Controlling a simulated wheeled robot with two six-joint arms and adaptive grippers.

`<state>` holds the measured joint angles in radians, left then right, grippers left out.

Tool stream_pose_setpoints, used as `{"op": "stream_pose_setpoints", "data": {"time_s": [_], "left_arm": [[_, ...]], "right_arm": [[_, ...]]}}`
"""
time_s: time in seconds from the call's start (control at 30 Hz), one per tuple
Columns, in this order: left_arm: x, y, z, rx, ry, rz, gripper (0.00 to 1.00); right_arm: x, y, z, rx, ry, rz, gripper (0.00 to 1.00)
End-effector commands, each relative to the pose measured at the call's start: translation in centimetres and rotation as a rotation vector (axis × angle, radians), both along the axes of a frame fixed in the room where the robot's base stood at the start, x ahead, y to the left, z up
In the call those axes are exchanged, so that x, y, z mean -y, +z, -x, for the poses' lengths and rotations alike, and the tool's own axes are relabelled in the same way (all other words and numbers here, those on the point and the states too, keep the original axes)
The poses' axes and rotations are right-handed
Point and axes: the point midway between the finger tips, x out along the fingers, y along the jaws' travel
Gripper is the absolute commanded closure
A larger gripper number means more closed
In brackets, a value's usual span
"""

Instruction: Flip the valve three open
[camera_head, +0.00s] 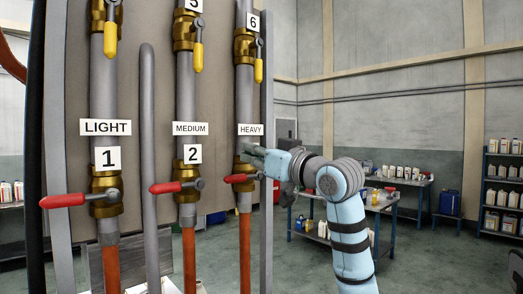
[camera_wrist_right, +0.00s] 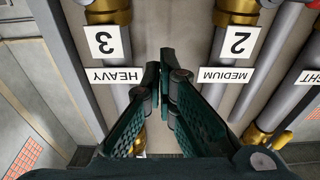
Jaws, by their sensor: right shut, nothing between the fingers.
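Valve three is the brass lower valve (camera_head: 243,172) on the right-hand pipe under the HEAVY label. Its red handle (camera_head: 236,179) lies sideways across the pipe, pointing left. My right gripper (camera_head: 254,153) is shut and empty, in front of the HEAVY pipe just above that valve, and it hides the number 3 plate in the head view. In the right wrist view, which is upside down, the closed fingers (camera_wrist_right: 160,82) are between the HEAVY and MEDIUM labels. The number 3 plate (camera_wrist_right: 107,41) and part of valve three's brass body (camera_wrist_right: 107,12) show there; the red handle does not. My left gripper is not in view.
Valves one (camera_head: 106,191) and two (camera_head: 187,184) also have red handles lying sideways. Upper valves have yellow handles hanging down, such as valve six (camera_head: 258,70). A bench (camera_head: 385,203) and a bottle shelf (camera_head: 505,185) stand behind. Floor to the right is clear.

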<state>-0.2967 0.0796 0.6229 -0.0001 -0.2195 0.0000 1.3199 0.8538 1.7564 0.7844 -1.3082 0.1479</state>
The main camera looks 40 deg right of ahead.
Motion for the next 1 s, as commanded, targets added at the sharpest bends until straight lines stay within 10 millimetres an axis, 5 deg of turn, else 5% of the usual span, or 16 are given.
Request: {"op": "stream_pose_setpoints", "data": {"time_s": [0.23, 0.5, 1.0], "left_arm": [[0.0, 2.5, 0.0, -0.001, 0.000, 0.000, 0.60], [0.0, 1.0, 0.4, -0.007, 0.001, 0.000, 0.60], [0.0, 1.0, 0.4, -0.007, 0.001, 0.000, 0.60]], "right_arm": [[0.1, 0.7, -4.9, -0.003, 0.000, 0.000, 1.00], [0.1, -3.1, -4.0, -0.001, -0.001, 0.002, 1.00], [0.2, -3.3, -3.8, 0.000, -0.002, 0.011, 1.00]]}}
